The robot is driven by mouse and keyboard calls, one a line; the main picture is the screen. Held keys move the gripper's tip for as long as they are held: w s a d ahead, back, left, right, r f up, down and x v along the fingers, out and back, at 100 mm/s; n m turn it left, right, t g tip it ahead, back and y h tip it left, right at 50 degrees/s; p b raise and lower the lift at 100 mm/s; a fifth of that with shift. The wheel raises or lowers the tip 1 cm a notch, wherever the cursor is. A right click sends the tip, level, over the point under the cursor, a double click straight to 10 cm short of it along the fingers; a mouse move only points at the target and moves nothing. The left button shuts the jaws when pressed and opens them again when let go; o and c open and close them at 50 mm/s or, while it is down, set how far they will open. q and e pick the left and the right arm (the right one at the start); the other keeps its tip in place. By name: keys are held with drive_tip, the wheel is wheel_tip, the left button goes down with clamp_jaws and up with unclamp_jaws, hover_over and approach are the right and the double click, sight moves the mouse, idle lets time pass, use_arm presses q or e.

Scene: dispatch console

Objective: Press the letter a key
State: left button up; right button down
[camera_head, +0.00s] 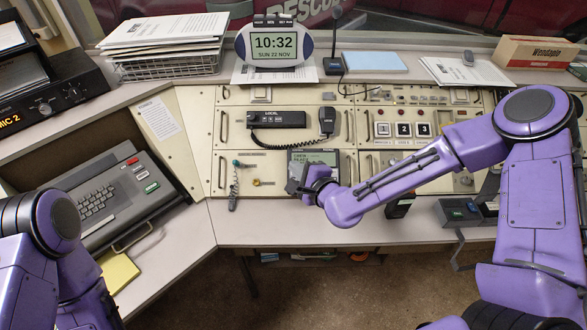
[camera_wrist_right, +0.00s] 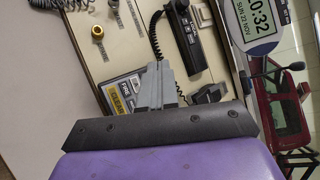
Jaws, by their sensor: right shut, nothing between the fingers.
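A grey console unit (camera_head: 122,192) with a small block of dark keys (camera_head: 97,203) lies on the left desk wing. The key letters are too small to read, so I cannot pick out the letter a key. My right gripper (camera_head: 296,187) is shut and empty, in front of a small grey-green display (camera_head: 322,157) on the middle panel, well to the right of the keys. The right wrist view shows its closed fingers (camera_wrist_right: 157,80) beside the display (camera_wrist_right: 120,94); whether they touch it I cannot tell. My left arm shows at lower left, its gripper out of view.
A radio handset (camera_head: 277,119) with a coiled cord is on the middle panel. A clock (camera_head: 274,45) and a paper tray (camera_head: 166,66) stand behind. A yellow pad (camera_head: 119,272) lies below the keyboard unit.

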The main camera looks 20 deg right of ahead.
drive_tip(key=w+f+b, duration=0.1)
drive_tip(key=f+b, duration=0.1)
drive_tip(key=w+d+f+b, duration=0.1)
drive_tip(key=w+f+b, duration=0.1)
drive_tip(key=f, duration=0.1)
drive_tip(key=w+f+b, duration=0.1)
drive_tip(key=f+b, duration=0.1)
drive_tip(key=shift+w+d+f+b, duration=0.25)
drive_tip(key=shift+d+f+b, duration=0.05)
drive_tip(key=shift+d+b, duration=0.05)
drive_tip(key=shift+r, duration=0.1)
idle(1.6)
drive_tip(key=shift+w+f+b, duration=0.25)
drive_tip(key=shift+f+b, duration=0.1)
drive_tip(key=shift+b, duration=0.05)
